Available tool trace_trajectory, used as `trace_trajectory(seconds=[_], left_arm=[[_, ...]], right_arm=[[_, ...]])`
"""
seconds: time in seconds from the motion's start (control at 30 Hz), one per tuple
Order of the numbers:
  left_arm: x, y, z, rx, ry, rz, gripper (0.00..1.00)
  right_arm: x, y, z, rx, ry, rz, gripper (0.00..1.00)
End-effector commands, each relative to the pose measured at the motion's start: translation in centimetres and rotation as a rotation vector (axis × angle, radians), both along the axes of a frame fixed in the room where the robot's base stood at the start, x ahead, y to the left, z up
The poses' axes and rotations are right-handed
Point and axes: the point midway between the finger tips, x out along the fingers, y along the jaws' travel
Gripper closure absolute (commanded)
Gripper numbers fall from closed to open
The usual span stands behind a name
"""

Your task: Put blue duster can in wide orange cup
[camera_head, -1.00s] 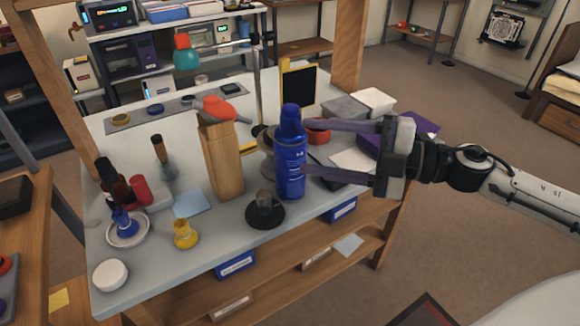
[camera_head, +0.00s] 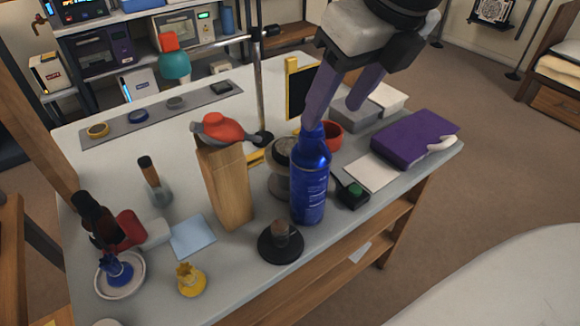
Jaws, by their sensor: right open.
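The blue duster can (camera_head: 309,185) stands upright on the table in the head view. A wide orange-red cup (camera_head: 334,134) sits just behind it to the right, partly hidden by the can and my gripper. My right gripper (camera_head: 333,115) reaches down from above with its purple fingers apart. One fingertip overlaps the can's top in the picture; I cannot tell whether it touches. The can is not gripped. My left gripper is out of view.
A wooden block (camera_head: 226,188) with a red-topped tool stands left of the can. A black round base (camera_head: 281,243) is in front, and a grey jar (camera_head: 279,180) is close behind. A purple book (camera_head: 414,138) lies right. A metal post (camera_head: 260,90) rises behind.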

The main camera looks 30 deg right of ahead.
Motion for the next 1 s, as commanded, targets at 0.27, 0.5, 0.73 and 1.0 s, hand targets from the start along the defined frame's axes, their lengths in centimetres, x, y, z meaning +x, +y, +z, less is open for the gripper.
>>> trace_trajectory(seconds=[0.27,0.5,0.73,1.0], left_arm=[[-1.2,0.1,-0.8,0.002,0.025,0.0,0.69],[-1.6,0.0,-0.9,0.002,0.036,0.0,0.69],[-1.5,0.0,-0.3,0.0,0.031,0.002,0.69],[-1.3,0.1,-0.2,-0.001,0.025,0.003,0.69]], right_arm=[[1.2,0.1,-3.3,-0.008,0.004,0.001,0.44],[2.0,0.2,-4.9,-0.006,0.002,0.001,0.44],[3.1,0.5,-7.3,-0.005,0.006,0.001,0.44],[4.1,0.5,-9.4,-0.005,-0.001,-0.001,0.44]])
